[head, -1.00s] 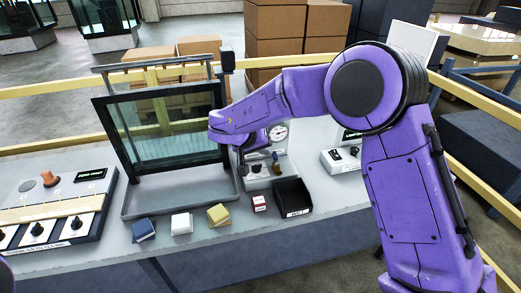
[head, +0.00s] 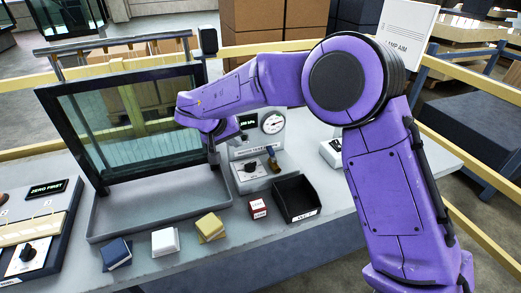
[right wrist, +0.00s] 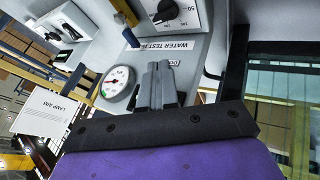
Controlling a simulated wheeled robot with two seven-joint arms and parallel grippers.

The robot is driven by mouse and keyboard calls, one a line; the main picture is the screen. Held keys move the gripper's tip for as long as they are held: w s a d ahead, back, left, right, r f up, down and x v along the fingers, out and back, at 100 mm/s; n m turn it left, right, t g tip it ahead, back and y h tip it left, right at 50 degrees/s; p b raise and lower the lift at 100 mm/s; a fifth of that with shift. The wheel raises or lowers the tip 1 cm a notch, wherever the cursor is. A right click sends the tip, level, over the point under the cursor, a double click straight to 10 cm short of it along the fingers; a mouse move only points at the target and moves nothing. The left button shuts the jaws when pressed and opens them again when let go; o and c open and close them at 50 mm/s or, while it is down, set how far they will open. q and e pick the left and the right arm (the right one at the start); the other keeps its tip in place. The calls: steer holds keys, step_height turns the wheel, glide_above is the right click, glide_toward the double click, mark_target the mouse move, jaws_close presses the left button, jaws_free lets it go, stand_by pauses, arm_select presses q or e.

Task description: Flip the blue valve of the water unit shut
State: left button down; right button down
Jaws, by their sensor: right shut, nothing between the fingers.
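The water unit (head: 240,184) is a grey box with a black knob, a green display and a round gauge (head: 272,123). Its small valve (head: 273,160), brassy with a blue part, is at the box's right side. In the right wrist view the blue valve (right wrist: 121,10) shows at the top, beyond the fingers, and the gauge (right wrist: 117,82) is left of them. My right gripper (head: 213,157) is shut and empty, left of the knob and apart from the valve. Its closed fingers (right wrist: 157,72) point toward the unit's labelled face. My left gripper is out of view.
A black bin (head: 296,198) and a red-and-white box (head: 257,208) stand in front of the unit. A framed glass panel over a grey tray (head: 160,215) is to the left. Blue, white and yellow blocks line the bench front. Another unit (head: 331,152) is at right.

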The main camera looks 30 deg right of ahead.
mark_target(272, 154)
steer(key=x, duration=0.9)
steer(key=shift+s+d+f, duration=0.1)
steer(key=shift+d+f, duration=0.05)
steer(key=d, duration=0.2)
steer(key=s+d+p, duration=0.1)
steer(key=d, duration=0.1)
steer(key=shift+d+f, duration=0.1)
steer(key=shift+f, duration=0.05)
